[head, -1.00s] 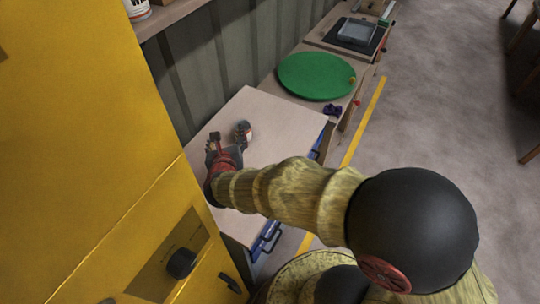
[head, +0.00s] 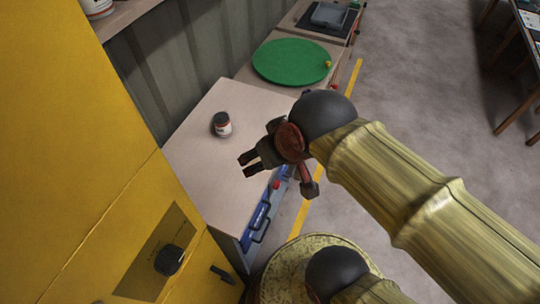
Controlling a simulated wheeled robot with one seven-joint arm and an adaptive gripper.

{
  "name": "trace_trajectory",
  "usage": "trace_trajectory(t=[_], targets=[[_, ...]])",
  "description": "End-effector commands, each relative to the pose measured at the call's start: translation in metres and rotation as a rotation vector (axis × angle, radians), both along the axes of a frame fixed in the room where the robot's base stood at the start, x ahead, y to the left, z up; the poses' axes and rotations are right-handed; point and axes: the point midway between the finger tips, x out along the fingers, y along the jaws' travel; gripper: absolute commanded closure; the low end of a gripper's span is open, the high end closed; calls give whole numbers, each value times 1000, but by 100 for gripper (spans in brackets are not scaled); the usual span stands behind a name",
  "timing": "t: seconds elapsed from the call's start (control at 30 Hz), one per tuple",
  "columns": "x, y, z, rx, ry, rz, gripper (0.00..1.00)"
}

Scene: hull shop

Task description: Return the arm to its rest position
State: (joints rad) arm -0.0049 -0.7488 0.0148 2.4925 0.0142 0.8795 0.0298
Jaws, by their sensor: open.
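A yellow cabinet (head: 70,120) fills the left side. A green round disc (head: 291,62) lies on the bench beyond. Blue-handled drawers (head: 258,216) front the near bench. A yellow line (head: 345,95) marks the floor. Open grey floor (head: 425,95) lies to the right.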

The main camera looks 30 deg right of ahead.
Motion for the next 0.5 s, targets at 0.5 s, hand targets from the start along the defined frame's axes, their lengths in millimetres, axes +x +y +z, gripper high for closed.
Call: trace_trajectory(t=[0.5], targets=[[-6,-5,16,-29,12,25,37]])
